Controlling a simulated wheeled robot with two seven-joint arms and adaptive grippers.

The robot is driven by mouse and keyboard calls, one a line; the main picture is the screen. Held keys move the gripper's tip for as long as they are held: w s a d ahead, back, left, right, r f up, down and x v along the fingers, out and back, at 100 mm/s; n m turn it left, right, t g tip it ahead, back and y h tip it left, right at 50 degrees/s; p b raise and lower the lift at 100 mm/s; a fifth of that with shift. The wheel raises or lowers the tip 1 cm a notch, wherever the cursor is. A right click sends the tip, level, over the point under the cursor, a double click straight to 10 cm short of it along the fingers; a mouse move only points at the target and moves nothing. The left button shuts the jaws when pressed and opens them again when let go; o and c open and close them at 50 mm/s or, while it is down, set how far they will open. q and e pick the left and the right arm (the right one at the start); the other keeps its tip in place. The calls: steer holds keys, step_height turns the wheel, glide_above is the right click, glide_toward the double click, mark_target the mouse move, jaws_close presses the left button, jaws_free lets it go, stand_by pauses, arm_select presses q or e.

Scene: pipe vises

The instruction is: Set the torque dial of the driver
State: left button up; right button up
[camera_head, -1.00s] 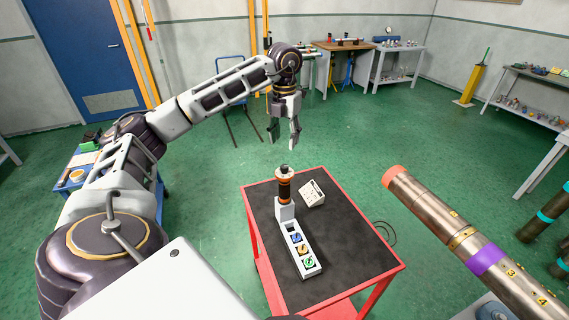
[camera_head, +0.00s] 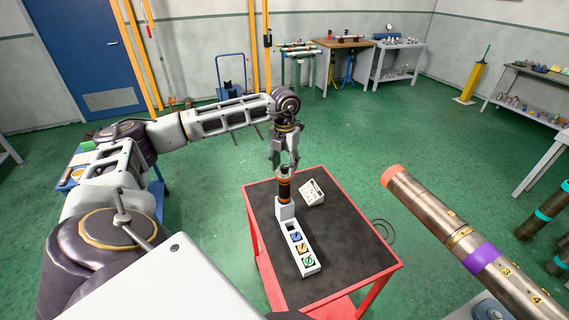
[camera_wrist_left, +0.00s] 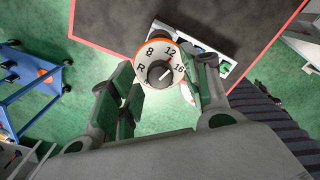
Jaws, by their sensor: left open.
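The driver (camera_head: 285,190) stands upright in a white holder (camera_head: 286,211) on the cart, with a dark body and orange bands. In the left wrist view its torque dial (camera_wrist_left: 158,72) faces the camera: a dark round knob in a white ring with an orange rim. The ring reads R, 8, 12 and 16. Contact cannot be told. My right gripper is out of view.
The red cart (camera_head: 336,176) has a black top. The white holder strip carries blue, orange and green squares. A white box with markings (camera_head: 311,192) lies beside the driver. The cart's right half is clear.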

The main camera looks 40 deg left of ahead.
arm_select(q)
jaws_close()
stand_by(0.4)
steer(key=shift+m+b, duration=0.3)
steer(key=shift+m, duration=0.2)
steer(key=m+b, duration=0.1)
steer(key=m, duration=0.2)
steer(key=shift+m+b, duration=1.05)
steer(key=shift+m, duration=1.55)
jaws_free()
